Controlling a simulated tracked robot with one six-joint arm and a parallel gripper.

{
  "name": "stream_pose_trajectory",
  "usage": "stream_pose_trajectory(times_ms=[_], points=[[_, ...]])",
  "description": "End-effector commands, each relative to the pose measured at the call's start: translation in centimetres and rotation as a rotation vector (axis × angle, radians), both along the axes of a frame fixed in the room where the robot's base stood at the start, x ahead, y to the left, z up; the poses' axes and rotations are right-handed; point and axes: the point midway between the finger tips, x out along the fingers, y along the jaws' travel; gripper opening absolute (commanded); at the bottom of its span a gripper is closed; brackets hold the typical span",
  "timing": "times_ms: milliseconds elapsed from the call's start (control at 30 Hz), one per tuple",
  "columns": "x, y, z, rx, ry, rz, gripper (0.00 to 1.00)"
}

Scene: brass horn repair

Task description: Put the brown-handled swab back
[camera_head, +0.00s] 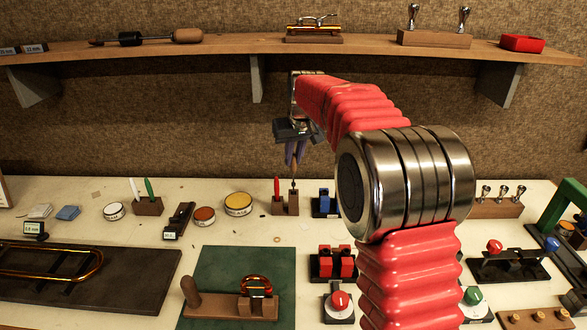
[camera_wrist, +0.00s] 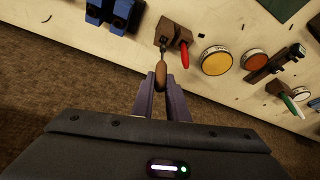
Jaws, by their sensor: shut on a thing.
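My gripper (camera_head: 293,160) is shut on the brown handle of a slim swab (camera_wrist: 160,76). In the wrist view the handle stands between the two purple fingertips (camera_wrist: 163,88). Its thin shaft runs to the small wooden block (camera_head: 278,208), which also shows in the wrist view (camera_wrist: 177,31). In the head view the swab (camera_head: 293,184) points down at the block's right part. I cannot tell whether its tip is in a hole or just above it. A red-handled tool (camera_head: 277,188) stands upright in the block's left part, also seen in the wrist view (camera_wrist: 184,55).
A yellow tin (camera_head: 238,203) stands left of the block and a blue item (camera_head: 325,202) close to its right. Another block (camera_head: 148,206) holds a white and a green tool. A wooden shelf (camera_head: 240,45) spans above, with a wooden-handled tool (camera_head: 187,36).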

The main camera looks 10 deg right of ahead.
Motion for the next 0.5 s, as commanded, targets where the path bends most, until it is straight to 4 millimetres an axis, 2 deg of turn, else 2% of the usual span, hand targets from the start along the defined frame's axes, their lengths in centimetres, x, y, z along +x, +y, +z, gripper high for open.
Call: stream_pose_trajectory(times_ms=[167, 400, 500], points=[[0.0, 0.0, -0.4, 0.0, 0.001, 0.0, 0.0], [-0.1, 0.0, -3.2, 0.0, 0.002, 0.0, 0.0], [0.0, 0.0, -3.7, 0.0, -0.001, 0.0, 0.0]])
